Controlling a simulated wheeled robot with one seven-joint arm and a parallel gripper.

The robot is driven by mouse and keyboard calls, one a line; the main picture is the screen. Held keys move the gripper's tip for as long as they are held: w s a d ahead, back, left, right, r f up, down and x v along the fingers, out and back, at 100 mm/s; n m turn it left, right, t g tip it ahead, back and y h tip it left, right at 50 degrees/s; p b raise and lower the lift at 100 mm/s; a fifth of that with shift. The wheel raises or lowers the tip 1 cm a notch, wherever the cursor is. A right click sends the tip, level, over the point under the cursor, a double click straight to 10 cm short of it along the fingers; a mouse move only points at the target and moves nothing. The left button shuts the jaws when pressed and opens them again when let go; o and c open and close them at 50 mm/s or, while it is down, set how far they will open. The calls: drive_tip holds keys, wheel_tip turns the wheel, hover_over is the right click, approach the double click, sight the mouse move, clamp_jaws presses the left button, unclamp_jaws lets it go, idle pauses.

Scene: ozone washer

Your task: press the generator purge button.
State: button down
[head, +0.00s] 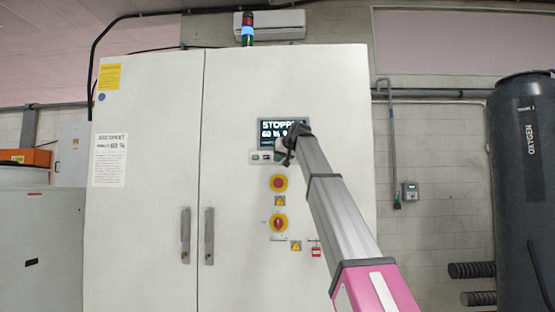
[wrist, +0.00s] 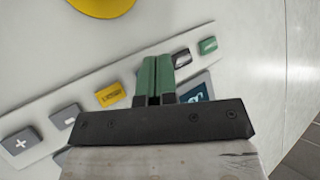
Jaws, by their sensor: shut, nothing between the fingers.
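A row of push buttons sits on a strip (head: 260,162) under the display (head: 268,130) on the white cabinet. The wrist view shows a yellow button (wrist: 109,95) with dark lettering, too small to read surely. It also shows a black button (wrist: 181,59), a green button (wrist: 208,45), a grey plus button (wrist: 20,142) and another grey button (wrist: 64,116). I cannot tell surely which one is the purge button. My gripper (wrist: 156,62) is shut and empty, with its green fingertips over the strip between the yellow and black buttons. Contact cannot be told. It hides part of the row in the head view.
Two door handles (head: 209,236) (head: 185,235) are to the left. A dark oxygen tank (head: 520,190) stands at the right.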

drive_tip(key=shift+w, duration=0.4)
drive_tip(key=shift+w, duration=0.4)
idle(0.8)
drive_tip(key=shift+s, duration=0.8)
drive_tip(key=shift+s, duration=0.1)
drive_tip(key=s, duration=0.5)
idle(0.4)
idle(0.8)
